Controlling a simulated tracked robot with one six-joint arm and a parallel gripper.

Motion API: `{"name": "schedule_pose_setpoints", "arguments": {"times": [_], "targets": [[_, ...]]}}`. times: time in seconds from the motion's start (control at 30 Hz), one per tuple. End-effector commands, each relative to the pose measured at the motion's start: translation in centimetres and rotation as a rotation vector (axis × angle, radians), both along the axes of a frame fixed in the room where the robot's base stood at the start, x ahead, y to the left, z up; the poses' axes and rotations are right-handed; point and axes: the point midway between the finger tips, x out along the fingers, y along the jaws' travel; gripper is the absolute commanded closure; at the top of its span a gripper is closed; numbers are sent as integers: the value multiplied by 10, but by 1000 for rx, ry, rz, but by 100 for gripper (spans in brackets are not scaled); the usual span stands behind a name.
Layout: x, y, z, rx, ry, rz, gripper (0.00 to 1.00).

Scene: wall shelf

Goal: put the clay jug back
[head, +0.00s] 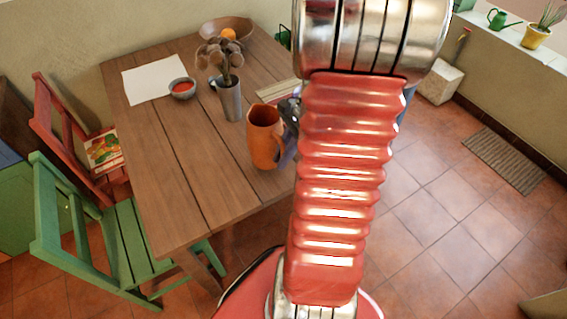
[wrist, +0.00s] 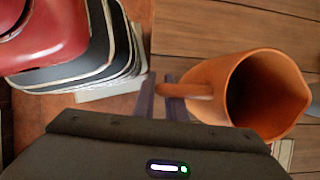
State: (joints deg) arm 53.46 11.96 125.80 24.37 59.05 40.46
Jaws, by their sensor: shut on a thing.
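The clay jug (head: 264,137) is orange and upright near the right edge of the wooden table in the head view. In the wrist view the jug (wrist: 262,92) shows its open mouth, with its spout to the right and its handle to the left. My gripper (wrist: 172,94) is shut on the handle, its dark purple fingers at the handle's left end. In the head view my gripper (head: 289,150) is mostly hidden behind my red arm. I cannot tell whether the jug's base touches the table.
The wooden table (head: 180,155) also bears a metal pitcher with dried flowers (head: 230,98), a small bowl (head: 182,88), white paper (head: 152,84) and a large bowl (head: 212,29). A green chair (head: 125,240) and a red chair (head: 62,130) stand left. Tiled floor on the right is open.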

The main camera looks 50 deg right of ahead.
Motion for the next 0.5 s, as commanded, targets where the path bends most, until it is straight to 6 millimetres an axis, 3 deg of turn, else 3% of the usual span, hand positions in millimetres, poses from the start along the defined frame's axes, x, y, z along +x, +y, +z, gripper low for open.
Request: {"name": "schedule_pose_setpoints", "arguments": {"times": [0.5], "targets": [[0, 0, -37, 0, -1, 0, 100]]}}
